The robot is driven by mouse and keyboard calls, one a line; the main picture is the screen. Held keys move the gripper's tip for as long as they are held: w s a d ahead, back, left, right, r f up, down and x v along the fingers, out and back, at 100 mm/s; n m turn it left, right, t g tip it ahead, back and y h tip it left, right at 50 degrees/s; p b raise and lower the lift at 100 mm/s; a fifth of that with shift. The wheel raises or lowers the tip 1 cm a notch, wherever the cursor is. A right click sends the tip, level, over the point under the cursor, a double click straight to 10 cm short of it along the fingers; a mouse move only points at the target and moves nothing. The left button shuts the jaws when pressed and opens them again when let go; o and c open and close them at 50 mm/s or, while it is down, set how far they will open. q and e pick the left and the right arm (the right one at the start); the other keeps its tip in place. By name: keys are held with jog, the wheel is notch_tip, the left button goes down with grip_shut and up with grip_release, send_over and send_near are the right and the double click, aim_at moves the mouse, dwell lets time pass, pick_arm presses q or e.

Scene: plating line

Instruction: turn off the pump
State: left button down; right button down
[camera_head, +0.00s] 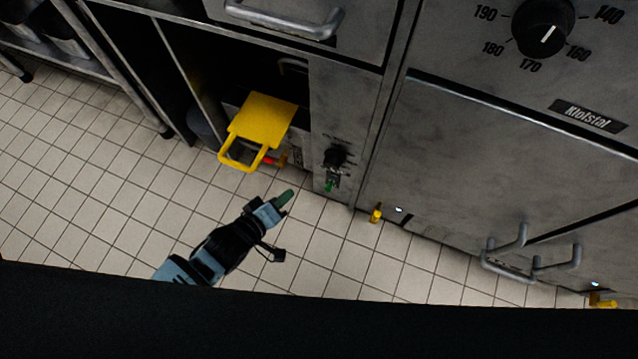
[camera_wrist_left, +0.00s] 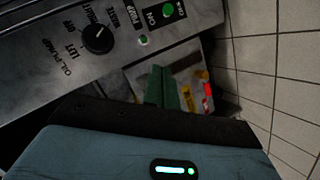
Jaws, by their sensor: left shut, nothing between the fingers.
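The oil pump control panel (camera_head: 328,160) is on a narrow upright front beside the open bay. In the left wrist view it carries a black selector knob (camera_wrist_left: 98,38) with labels around it, including OFF and WASTE. A round green control (camera_wrist_left: 168,10) sits near the ON lettering, and a small green light (camera_wrist_left: 143,40) is close to PUMP. The knob also shows in the head view (camera_head: 335,157), with green below it. My left gripper (camera_head: 284,199) is shut and empty, below and left of the panel, apart from it. Its green fingers show in the wrist view (camera_wrist_left: 161,88). My right gripper is not in view.
A yellow tray-like part with a loop handle (camera_head: 262,122) sticks out of the bay left of the panel. A yellow foot or valve (camera_head: 376,213) is at the floor. Drawer handles (camera_head: 510,252) stick out at right. The tiled floor (camera_head: 90,190) is clear.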

aim_at(330, 185)
pick_arm(q)
jog(key=shift+f, duration=0.1)
jog(key=b+x, duration=0.5)
jog(key=x, duration=0.4)
jog(key=shift+w+d+f, duration=0.1)
jog(key=shift+w+f, duration=0.1)
jog(key=shift+w, duration=0.05)
jog(key=shift+s+d+f+b, duration=0.25)
jog(key=shift+d+f+b, duration=0.15)
jog(key=shift+d+b, duration=0.2)
jog(key=shift+s+d+f+b, duration=0.25)
jog(key=shift+d+f+b, duration=0.25)
jog(key=shift+d, duration=0.1)
jog(key=shift+s+d+f, duration=0.15)
jog(key=shift+s+d, duration=0.05)
jog(key=shift+d, duration=0.2)
jog(key=shift+s, duration=0.1)
